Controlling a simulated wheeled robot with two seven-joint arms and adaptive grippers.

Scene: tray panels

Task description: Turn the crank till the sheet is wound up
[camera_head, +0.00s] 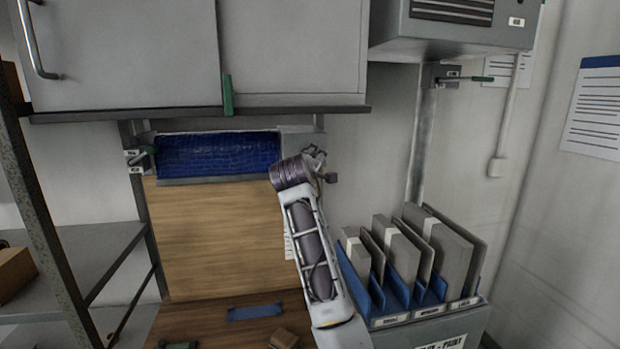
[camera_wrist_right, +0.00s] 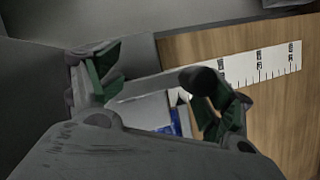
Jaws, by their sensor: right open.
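A blue sheet (camera_head: 218,155) hangs below the wall cabinet, in front of the upper part of a wooden board (camera_head: 220,235); a grey bar runs along its lower edge. My right gripper (camera_head: 318,164) is just right of the sheet, by the grey bracket. In the right wrist view my gripper (camera_wrist_right: 155,85) is open, with green pads and a pale grey surface behind the gap. No crank shows clearly between its fingers. My left gripper is out of view.
A ruler strip (camera_wrist_right: 260,66) runs along the board. Below right, a blue rack (camera_head: 400,312) holds grey panels. Shelves (camera_head: 85,255) stand at left; the cabinet (camera_head: 190,60) overhangs above.

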